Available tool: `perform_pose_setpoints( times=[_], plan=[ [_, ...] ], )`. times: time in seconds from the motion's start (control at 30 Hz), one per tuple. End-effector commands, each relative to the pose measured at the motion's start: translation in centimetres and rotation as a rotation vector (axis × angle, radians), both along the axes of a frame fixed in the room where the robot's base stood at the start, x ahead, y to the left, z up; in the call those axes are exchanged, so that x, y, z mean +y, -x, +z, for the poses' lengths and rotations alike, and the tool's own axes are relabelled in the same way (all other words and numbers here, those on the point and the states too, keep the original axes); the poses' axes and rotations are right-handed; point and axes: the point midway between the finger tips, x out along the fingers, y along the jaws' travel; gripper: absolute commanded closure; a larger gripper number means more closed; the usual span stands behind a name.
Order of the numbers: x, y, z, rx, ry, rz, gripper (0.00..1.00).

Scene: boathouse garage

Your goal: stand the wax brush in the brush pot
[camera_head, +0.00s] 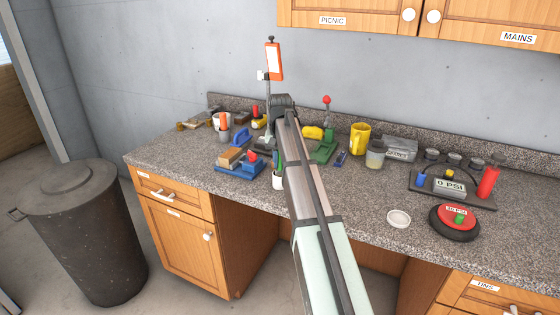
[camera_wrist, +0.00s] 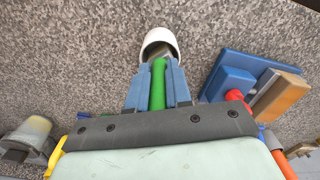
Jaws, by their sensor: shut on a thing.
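The wax brush (camera_wrist: 158,88) has a green handle. My gripper (camera_wrist: 157,90) is shut on that handle with its blue fingers on both sides. The white brush pot (camera_wrist: 160,38) is just beyond the fingertips, and the grey-brown end of the brush overlaps its mouth. I cannot tell how deep the end sits in it. In the head view the white pot (camera_head: 278,182) stands near the counter's front edge. A bit of the green handle shows above it, and my arm covers much of the gripper.
A blue block with a wooden piece (camera_head: 230,157) stands close left of the pot.

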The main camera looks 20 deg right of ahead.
Motion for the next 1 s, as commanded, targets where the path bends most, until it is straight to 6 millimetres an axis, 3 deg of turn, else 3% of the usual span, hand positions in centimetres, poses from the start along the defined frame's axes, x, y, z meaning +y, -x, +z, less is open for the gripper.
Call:
perform_pose_setpoints(
  times=[0.33,0.67,0.87,1.0],
  plan=[
    [0.0,0.0,0.0,0.0,0.0,0.0,0.51],
    [0.0,-0.1,0.5,-0.001,0.0,0.0,0.51],
    [0.0,-0.1,3.1,-0.002,0.001,0.0,0.51],
    [0.0,-0.2,5.9,-0.002,0.0,0.0,0.51]
  ],
)
